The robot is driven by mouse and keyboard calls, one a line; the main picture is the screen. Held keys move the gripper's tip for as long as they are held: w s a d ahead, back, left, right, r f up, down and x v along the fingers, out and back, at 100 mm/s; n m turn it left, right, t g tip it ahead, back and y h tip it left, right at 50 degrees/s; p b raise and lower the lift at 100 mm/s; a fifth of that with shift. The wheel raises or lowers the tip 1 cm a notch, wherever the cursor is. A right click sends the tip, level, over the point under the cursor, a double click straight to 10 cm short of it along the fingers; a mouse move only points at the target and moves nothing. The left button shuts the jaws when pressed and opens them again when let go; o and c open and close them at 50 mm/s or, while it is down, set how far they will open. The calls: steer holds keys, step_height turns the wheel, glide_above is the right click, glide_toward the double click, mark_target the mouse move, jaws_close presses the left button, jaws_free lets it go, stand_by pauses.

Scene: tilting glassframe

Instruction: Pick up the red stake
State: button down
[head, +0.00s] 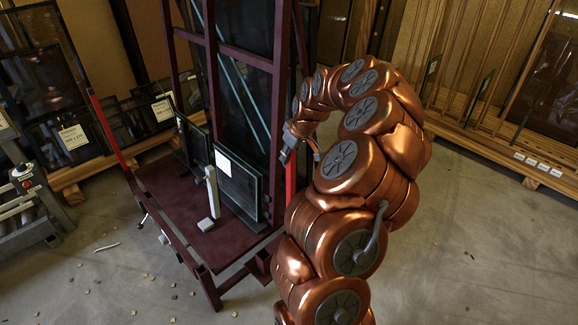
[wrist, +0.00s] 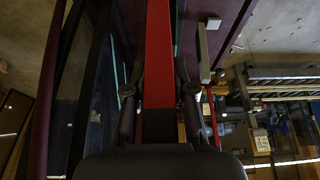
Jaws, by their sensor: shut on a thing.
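A red stake (head: 290,184) stands at the right side of the dark red metal frame (head: 233,55) in the head view. My gripper (head: 287,156) is at its upper part. In the wrist view the red stake (wrist: 158,55) runs between the two fingers of my gripper (wrist: 158,90), which are shut on it. The stake's lower end is hidden in the head view. A second red stake (head: 107,135) leans at the frame's left side, apart from my gripper.
The frame's dark red base (head: 165,190) holds small glass panes (head: 236,184) and a pale upright clamp (head: 211,192). Racks with dark panes stand at left and right. A roller conveyor (head: 22,207) is at far left. The floor in front has scattered bits.

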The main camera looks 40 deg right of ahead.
step_height(320, 180, up, 14)
steer(key=shift+f, duration=0.2)
stand_by(0.4)
